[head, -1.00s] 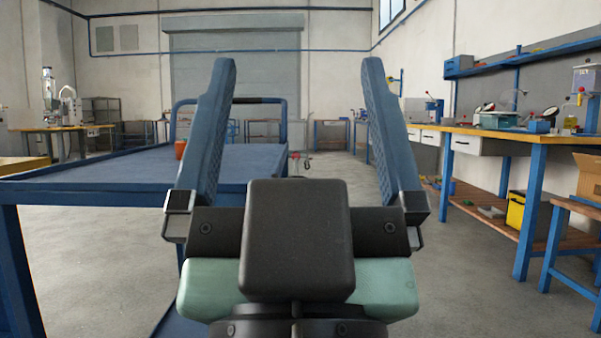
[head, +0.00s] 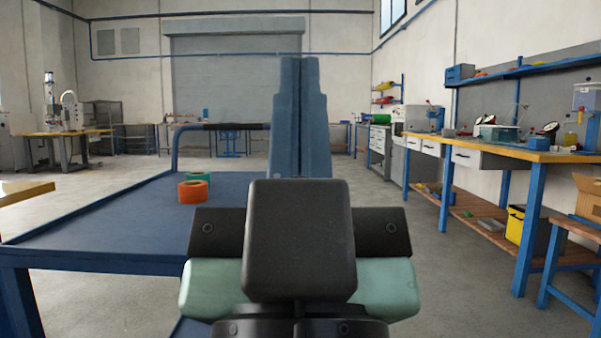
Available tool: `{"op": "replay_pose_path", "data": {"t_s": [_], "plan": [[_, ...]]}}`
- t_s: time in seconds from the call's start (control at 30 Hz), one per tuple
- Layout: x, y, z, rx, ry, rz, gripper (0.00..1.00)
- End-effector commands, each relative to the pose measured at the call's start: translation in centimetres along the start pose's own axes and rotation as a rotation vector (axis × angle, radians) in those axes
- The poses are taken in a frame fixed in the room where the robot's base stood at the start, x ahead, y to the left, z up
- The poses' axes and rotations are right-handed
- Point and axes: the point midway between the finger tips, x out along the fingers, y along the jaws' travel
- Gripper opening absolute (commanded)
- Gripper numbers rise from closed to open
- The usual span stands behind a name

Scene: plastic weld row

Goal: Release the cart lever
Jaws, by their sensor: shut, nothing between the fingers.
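My gripper (head: 302,62) stands upright in the middle of the head view. Its two blue fingers are together with nothing seen between them. A blue flat cart (head: 100,215) with a raised rim lies to the left and behind the gripper. Its blue push handle with a black grip (head: 222,126) rises at the far end, left of the fingers. I cannot make out the cart lever; my gripper and arm hide part of the cart's right side.
An orange roll (head: 193,191) and a green roll (head: 198,177) sit on the cart. A long workbench (head: 545,155) with blue legs runs along the right. A yellow-topped bench (head: 75,131) stands far left. The floor right of the gripper (head: 400,235) is clear.

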Motion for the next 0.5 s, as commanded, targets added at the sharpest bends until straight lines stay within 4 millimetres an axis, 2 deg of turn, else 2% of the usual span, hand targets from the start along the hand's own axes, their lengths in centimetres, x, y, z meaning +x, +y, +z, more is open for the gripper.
{"op": "replay_pose_path", "data": {"t_s": [0.03, 0.2, 0.4, 0.5], "plan": [[2.7, 0.0, -2.6, 0.0, 0.0, 0.0, 0.0], [6.9, 0.0, -6.5, 0.001, 0.0, 0.0, 0.0], [11.1, 0.0, -10.5, 0.002, 0.0, 0.0, 0.0], [12.1, 0.0, -11.4, 0.002, 0.0, 0.0, 0.0]]}}
